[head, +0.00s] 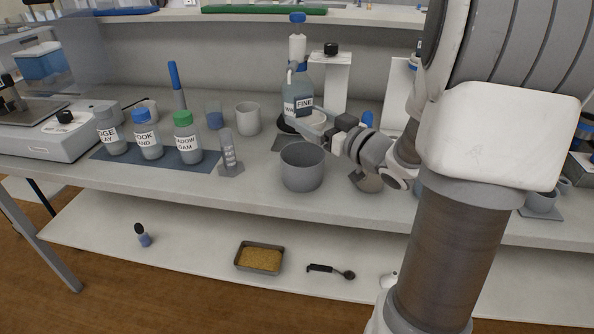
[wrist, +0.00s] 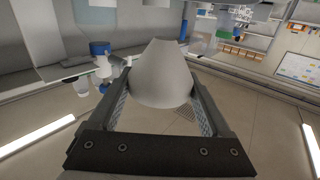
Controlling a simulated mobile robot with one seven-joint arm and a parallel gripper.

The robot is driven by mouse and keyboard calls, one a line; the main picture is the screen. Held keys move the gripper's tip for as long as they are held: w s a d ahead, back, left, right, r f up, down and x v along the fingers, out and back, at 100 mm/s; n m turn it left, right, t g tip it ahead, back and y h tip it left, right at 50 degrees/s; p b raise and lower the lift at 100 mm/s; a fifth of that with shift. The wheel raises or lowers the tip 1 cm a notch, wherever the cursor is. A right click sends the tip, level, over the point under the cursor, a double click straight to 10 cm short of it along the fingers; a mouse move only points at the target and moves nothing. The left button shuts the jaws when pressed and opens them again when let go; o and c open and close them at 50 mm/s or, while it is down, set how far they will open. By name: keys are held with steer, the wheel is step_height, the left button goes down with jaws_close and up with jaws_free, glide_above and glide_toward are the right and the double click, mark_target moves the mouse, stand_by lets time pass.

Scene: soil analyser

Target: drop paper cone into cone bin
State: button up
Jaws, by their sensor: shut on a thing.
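A pale paper cone (wrist: 163,82) sits between the two fingers of my gripper (wrist: 160,88) in the wrist view. The fingers press on it from both sides. In the head view my gripper (head: 308,118) is over the bench, above and behind the rim of a grey round bin (head: 302,170), which I take as the cone bin. The bin stands upright near the bench's front edge, with its mouth open. The cone is apart from the bin. Little of the cone shows clearly in the head view.
A bottle labelled FINE (head: 299,90) stands close behind my gripper. A small cylinder in a stand (head: 229,155) and labelled jars (head: 186,140) on a blue mat are to the left. A white beaker (head: 248,118) stands behind. A lower shelf holds a tray (head: 259,270) and a scoop (head: 330,270).

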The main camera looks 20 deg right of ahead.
steer(key=shift+f+b, duration=2.6)
steer(key=shift+f, duration=0.4)
steer(key=o, duration=1.2)
steer(key=shift+c, duration=0.2)
steer(key=shift+r, duration=0.1)
steer(key=r+p, duration=0.2)
steer(key=r, duration=0.1)
steer(key=r+p, duration=0.1)
steer(key=r, duration=0.1)
steer(key=shift+s+d, duration=0.2)
steer(key=shift+d, duration=0.05)
steer(key=s+d+r+p, duration=0.3)
steer(key=s+d+r, duration=0.3)
steer(key=s+d, duration=0.1)
steer(key=shift+s+d, duration=0.3)
steer(key=shift+s, duration=0.3)
steer(key=shift+f, duration=0.15)
